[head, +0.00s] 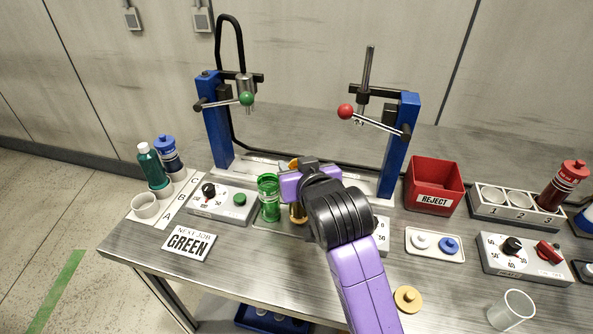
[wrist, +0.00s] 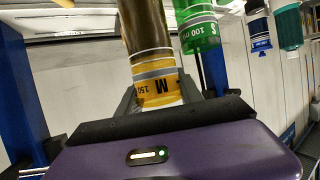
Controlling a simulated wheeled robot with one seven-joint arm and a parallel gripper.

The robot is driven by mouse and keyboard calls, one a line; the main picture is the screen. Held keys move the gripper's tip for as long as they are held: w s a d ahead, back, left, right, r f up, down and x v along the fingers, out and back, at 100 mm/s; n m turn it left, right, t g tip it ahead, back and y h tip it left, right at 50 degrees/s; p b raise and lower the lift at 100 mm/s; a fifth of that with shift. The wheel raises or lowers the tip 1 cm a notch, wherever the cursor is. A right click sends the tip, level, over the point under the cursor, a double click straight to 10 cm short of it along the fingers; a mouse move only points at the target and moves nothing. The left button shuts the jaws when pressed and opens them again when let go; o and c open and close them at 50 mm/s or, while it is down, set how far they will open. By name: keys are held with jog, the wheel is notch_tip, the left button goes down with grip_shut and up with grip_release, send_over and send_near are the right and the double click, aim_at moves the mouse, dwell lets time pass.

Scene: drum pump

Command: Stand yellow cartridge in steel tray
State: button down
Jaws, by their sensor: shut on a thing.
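The yellow cartridge is an amber cylinder with a yellow band marked M 150, seen in the wrist view (wrist: 155,75). My gripper (wrist: 168,95) is shut on it at the banded end. In the head view my gripper (head: 300,183) hides most of it; its amber lower part (head: 298,214) shows below, and it looks roughly upright. A green cartridge (head: 268,198) stands just left of it and also shows in the wrist view (wrist: 198,35). The steel tray (head: 274,229) seems to be the low grey plate under them, mostly hidden. I cannot tell whether the yellow cartridge touches it.
Blue posts with a green-knobbed lever (head: 246,99) and a red-knobbed lever (head: 346,111) stand behind. A dial box (head: 222,206) is at left.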

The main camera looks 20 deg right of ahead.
jog(key=shift+f, duration=0.65)
jog(key=shift+f, duration=0.15)
jog(key=c, duration=1.1)
grip_release()
jog(key=shift+o, duration=0.2)
jog(key=v, duration=1.2)
